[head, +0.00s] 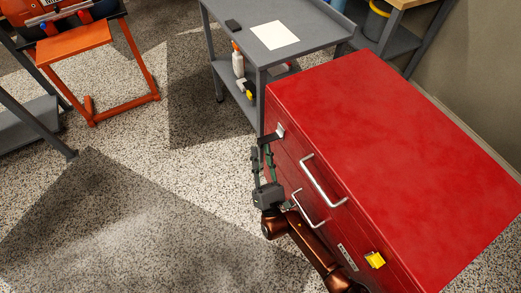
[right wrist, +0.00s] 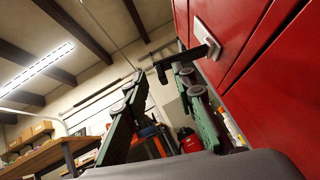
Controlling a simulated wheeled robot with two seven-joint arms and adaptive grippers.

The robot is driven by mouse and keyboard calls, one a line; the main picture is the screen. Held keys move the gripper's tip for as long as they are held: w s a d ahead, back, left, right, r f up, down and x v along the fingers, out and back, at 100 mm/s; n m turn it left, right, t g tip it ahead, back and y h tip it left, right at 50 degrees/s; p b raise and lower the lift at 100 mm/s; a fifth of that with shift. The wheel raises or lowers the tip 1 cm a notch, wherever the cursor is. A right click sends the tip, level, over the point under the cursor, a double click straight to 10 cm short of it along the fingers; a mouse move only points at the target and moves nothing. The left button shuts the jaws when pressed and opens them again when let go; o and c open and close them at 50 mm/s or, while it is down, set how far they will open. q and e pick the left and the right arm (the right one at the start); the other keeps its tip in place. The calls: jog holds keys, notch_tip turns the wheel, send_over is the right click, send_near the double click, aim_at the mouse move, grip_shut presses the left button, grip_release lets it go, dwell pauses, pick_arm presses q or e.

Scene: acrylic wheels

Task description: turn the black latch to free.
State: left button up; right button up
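The black latch (head: 267,138) sits at the upper far corner of the red cabinet's front, on a pale metal plate (head: 280,130). In the right wrist view the black latch (right wrist: 190,57) is a bar reaching left from its white plate (right wrist: 204,34), its end bent down. My right gripper (head: 256,154) is just below the latch, fingers pointing toward it. In the right wrist view my right gripper (right wrist: 160,80) has its fingers apart; the bar passes by the right fingertip and its end shows in the gap. I cannot tell whether they touch. My left gripper is out of view.
The red cabinet (head: 390,140) has silver handles (head: 323,181) below the latch and a yellow part (head: 375,260) on its front. A grey cart (head: 300,45) stands behind it. An orange stand (head: 75,45) is at upper left. The floor left of the cabinet is clear.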

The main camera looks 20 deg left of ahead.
jog(key=v, duration=1.1)
jog(key=shift+f, duration=0.15)
